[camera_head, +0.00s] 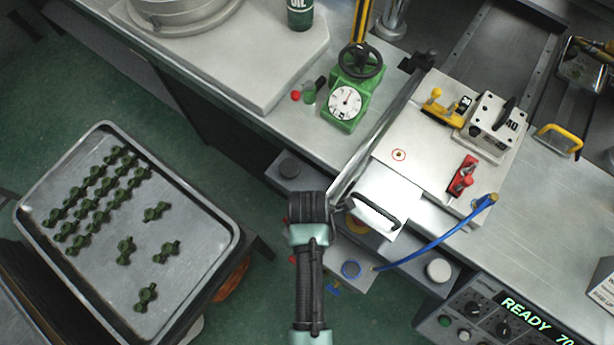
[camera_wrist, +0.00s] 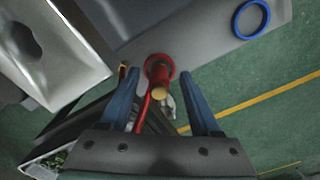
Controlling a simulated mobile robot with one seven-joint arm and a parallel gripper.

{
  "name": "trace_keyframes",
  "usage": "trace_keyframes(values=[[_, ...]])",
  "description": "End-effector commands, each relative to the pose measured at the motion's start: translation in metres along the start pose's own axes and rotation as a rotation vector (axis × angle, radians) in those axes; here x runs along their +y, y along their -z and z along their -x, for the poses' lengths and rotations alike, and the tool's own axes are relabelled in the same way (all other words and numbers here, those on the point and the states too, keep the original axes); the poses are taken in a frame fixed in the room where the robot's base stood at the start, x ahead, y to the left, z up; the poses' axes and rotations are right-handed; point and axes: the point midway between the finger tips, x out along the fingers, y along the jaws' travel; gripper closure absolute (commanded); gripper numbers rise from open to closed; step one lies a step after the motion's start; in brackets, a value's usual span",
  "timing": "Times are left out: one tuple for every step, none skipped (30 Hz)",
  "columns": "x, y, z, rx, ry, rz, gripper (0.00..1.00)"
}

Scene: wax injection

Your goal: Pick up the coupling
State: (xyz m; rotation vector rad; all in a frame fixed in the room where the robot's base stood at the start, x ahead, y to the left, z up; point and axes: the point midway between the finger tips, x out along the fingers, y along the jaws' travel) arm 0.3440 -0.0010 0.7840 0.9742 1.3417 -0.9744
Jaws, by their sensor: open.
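Several dark green knobbly pieces, which I take for the couplings, lie on a grey tray (camera_head: 190,205) at the left in the head view. One loose coupling (camera_head: 146,297) lies near the tray's front edge. A few others lie apart from the close rows. My gripper (camera_wrist: 156,85) is open with two blue fingers and nothing held between them. In the head view my arm's end is over the workbench's front edge, right of the tray and away from the pieces; its fingers are hidden there. The wrist view shows only a small green patch of them at lower left.
A red fitting with a yellowish end (camera_wrist: 160,75) shows between and beyond my fingers. A white plate with a black handle (camera_head: 376,212) is close right of my wrist. A blue hose (camera_head: 440,240) crosses the bench front. Green floor separates tray and bench.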

Motion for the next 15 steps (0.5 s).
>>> trace_keyframes(values=[[0.0003,-0.0001,0.0004,0.000,-0.001,0.000,0.36],[0.0003,-0.0001,0.0004,0.000,-0.001,0.000,0.36],[0.0003,-0.0001,0.0005,0.000,-0.001,0.000,0.36],[0.0003,-0.0001,0.0006,0.000,-0.001,0.000,0.42],[0.0003,-0.0001,0.0006,0.000,-0.001,0.000,0.47],[0.0003,-0.0001,0.0007,0.000,-0.001,0.000,0.54],[0.0003,-0.0001,0.0007,0.000,-0.001,0.000,0.60],[0.0003,-0.0001,0.0007,0.000,-0.001,0.000,0.65],[0.0003,-0.0001,0.0007,0.000,-0.001,0.000,0.72],[0.0003,-0.0001,0.0008,0.000,-0.001,0.000,0.78],[0.0003,-0.0001,0.0008,0.000,-0.001,0.000,0.83],[0.0003,-0.0001,0.0008,0.000,-0.001,0.000,0.90],[0.0003,-0.0002,0.0008,0.000,-0.001,0.000,0.96],[0.0003,-0.0002,0.0008,0.000,-0.001,0.000,1.00],[0.0003,-0.0002,0.0009,0.000,-0.001,0.000,1.00]])
